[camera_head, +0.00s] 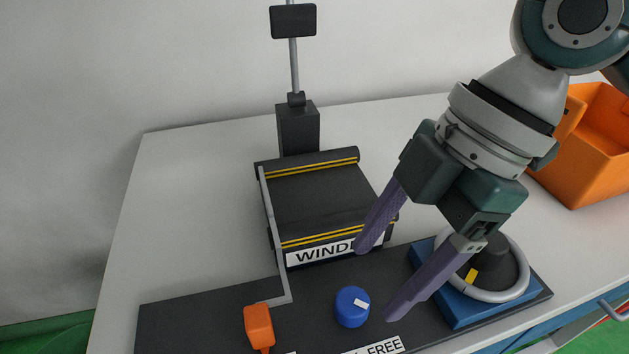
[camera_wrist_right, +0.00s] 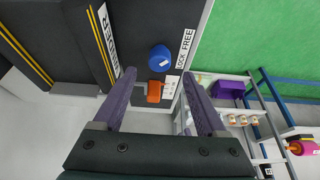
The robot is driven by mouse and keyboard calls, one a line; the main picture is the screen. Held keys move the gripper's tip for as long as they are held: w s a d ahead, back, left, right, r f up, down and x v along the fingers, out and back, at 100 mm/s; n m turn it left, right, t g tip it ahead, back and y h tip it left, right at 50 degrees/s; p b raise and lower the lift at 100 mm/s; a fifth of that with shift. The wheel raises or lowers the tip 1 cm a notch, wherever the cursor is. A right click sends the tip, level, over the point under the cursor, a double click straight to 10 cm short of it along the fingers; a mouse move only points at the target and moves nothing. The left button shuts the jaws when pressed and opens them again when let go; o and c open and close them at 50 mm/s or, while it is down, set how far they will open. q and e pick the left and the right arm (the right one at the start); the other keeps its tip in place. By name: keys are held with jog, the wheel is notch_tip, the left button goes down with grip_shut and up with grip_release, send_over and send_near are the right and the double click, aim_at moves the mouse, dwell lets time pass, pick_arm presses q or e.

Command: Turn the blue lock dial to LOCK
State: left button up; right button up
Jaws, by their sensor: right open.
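The blue lock dial (camera_head: 352,307) is a short round knob on the dark panel (camera_head: 200,322), with a white mark on the right side of its top. In the right wrist view the dial (camera_wrist_right: 160,57) lies beyond the fingertips, roughly between their lines. A white label (camera_head: 376,346) by the panel's front edge shows FREE, its left part cut off. The label (camera_wrist_right: 185,48) also shows in the wrist view, reading LOCK FREE. My right gripper (camera_head: 377,282) is open and empty, its purple fingers above and right of the dial. My left gripper is out of view.
An orange lever (camera_head: 259,327) stands left of the dial. A blue base with a grey ring (camera_head: 484,293) is at right, partly behind my gripper. The WINDER belt (camera_head: 318,200) lies behind, and an orange bin (camera_head: 590,150) is far right. The left tabletop is clear.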

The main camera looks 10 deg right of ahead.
aim_at(356, 300)
jog(key=b+x, duration=0.1)
jog(key=x, duration=0.4)
jog(key=shift+f, duration=0.25)
grip_shut()
dwell(0.4)
